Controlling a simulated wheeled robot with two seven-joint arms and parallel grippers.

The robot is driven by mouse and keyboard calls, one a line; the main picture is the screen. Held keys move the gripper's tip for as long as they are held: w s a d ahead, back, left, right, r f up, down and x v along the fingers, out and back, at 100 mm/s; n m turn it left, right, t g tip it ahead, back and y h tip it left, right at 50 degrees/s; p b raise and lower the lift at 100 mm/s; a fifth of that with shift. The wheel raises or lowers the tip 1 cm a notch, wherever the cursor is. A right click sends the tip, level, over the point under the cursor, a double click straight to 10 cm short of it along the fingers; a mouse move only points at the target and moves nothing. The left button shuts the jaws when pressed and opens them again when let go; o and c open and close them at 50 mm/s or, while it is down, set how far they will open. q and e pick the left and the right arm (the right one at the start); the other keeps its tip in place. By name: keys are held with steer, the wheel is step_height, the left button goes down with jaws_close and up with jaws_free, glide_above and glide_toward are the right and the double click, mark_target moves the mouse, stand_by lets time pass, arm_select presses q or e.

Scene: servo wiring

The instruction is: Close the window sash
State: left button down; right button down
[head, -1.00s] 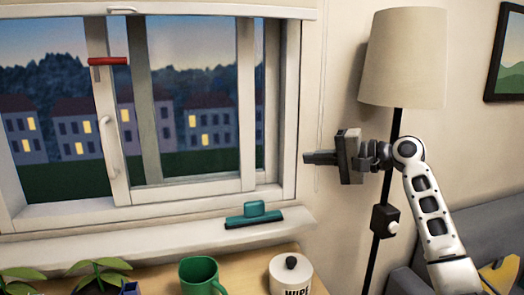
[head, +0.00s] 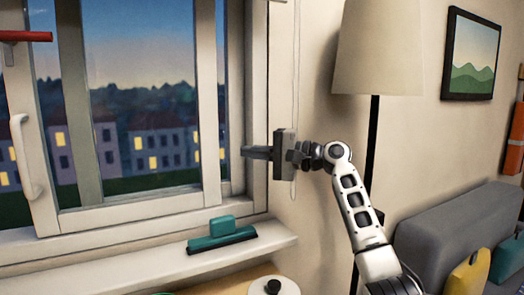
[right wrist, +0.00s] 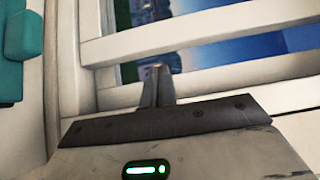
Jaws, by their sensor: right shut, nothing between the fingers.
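The window sash (head: 208,110) is a white framed pane with a white pull handle (head: 28,158) on its left stile. A narrow dark gap shows between its right stile and the right jamb of the window frame (head: 256,85). A red lever (head: 25,36) shows at the upper left. My right gripper (head: 246,152) is shut and empty, its fingertips overlapping the right jamb in the head view; whether they touch it I cannot tell. In the right wrist view, the shut fingers (right wrist: 160,88) point at white frame bars. My left gripper is not in view.
A teal squeegee (head: 222,235) lies on the sill (head: 140,258) below the window. A white canister (head: 275,288) is at the bottom edge. A floor lamp (head: 378,50) stands behind my right arm, and a grey sofa (head: 440,225) is at the right.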

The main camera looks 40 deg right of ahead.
steer(key=x, duration=0.5)
steer(key=shift+p, duration=0.4)
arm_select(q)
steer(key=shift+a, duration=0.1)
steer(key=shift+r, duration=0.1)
arm_select(e)
steer(key=shift+a, duration=0.15)
